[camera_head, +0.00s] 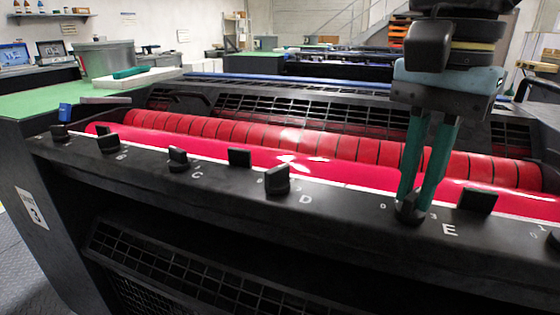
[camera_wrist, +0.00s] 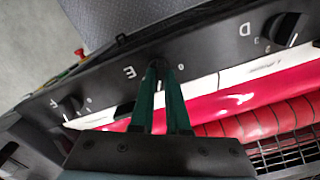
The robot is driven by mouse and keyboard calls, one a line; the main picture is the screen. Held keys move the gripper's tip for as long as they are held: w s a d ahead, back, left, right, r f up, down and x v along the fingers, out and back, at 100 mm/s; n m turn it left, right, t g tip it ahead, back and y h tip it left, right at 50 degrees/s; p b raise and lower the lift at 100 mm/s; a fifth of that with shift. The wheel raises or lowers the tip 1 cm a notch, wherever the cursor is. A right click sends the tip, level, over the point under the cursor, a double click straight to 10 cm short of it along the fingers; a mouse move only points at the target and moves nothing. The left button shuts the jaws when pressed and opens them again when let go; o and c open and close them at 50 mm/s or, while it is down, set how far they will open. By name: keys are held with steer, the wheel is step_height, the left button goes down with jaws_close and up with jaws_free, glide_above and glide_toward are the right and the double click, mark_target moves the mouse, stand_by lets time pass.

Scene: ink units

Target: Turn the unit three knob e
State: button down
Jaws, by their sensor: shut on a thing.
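Knob E (camera_head: 410,211) is a black knob on the dark front rail, just left of the white letter E. My gripper (camera_head: 411,200) reaches down from above with two green fingers closed around this knob. In the wrist view my gripper (camera_wrist: 158,72) also meets knob E (camera_wrist: 157,64) beside the letter E. The fingers hide most of the knob, so its exact angle cannot be told.
Knob D (camera_head: 277,180) and knob C (camera_head: 178,158) stand to the left on the same rail. Knob F (camera_wrist: 72,106) shows in the wrist view. A black tab (camera_head: 477,200) stands close to the right of my fingers. Red rollers (camera_head: 300,143) lie behind the rail.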

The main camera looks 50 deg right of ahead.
mark_target(415, 193)
steer(key=shift+r, duration=0.1)
steer(key=m+p, duration=0.3)
steer(key=m, duration=0.1)
steer(key=shift+w+r, duration=0.1)
steer(key=m+p, duration=0.3)
steer(key=m, duration=0.2)
steer(key=shift+m, duration=0.4)
steer(key=c, duration=0.9)
jaws_free()
steer(key=shift+f, duration=0.2)
steer(key=shift+r, duration=0.1)
step_height(415, 193, up, 11)
